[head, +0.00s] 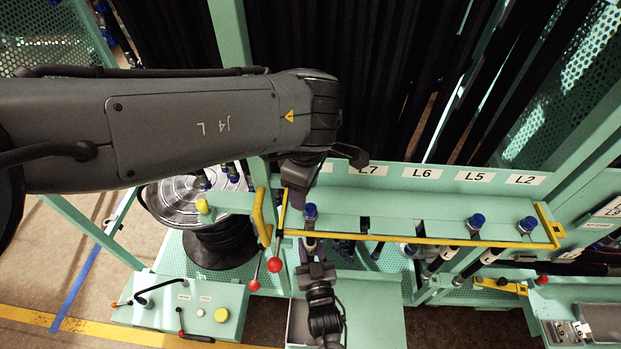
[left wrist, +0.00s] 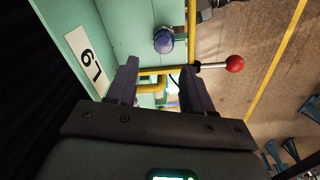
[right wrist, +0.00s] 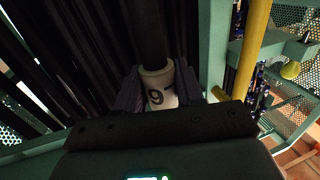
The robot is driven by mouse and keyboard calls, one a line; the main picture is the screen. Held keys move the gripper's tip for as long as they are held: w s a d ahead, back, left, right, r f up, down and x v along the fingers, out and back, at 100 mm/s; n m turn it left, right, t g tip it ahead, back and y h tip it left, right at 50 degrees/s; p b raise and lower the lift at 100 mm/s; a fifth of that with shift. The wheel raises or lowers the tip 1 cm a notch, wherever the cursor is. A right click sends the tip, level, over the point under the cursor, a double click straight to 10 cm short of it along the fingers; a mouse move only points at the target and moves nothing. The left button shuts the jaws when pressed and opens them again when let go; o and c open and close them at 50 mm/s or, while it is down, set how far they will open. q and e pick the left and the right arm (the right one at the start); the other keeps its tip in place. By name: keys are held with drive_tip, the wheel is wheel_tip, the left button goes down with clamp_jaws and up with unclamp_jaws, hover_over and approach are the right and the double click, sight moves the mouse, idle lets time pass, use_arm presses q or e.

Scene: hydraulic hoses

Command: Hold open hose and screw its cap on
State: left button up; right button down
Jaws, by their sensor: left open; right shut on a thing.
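A blue cap (head: 310,211) sits at the front edge of the green rack in the head view. It also shows in the left wrist view (left wrist: 163,40), just beyond my left fingertips and roughly in line with the gap. My left gripper (left wrist: 157,75) is open and empty, close to the cap but apart from it. My right gripper (right wrist: 161,95) is shut on a dark hose with a white sleeve marked 9 (right wrist: 158,88). In the head view my right gripper (head: 312,268) is below the cap. The hose's open end is hidden, and I cannot tell whether the cap touches it.
A yellow rail (head: 420,241) runs along the rack front. Two other blue caps (head: 477,220) (head: 528,223) stand to the right. Red-knobbed levers (head: 275,265) and a yellow handle (head: 259,216) stand close left. A hose reel (head: 185,198) and control box (head: 190,303) are lower left.

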use_arm(q)
drive_tip(key=r+m, duration=0.1)
drive_tip(key=m, duration=0.6)
drive_tip(key=r+m, duration=0.1)
drive_tip(key=m, duration=0.7)
drive_tip(key=d+r+m, duration=0.1)
drive_tip(key=m, duration=0.7)
drive_tip(key=shift+s+d+r, duration=0.1)
drive_tip(key=shift+s+r, duration=0.1)
drive_tip(key=shift+f+g, duration=0.3)
drive_tip(key=shift+f, duration=0.05)
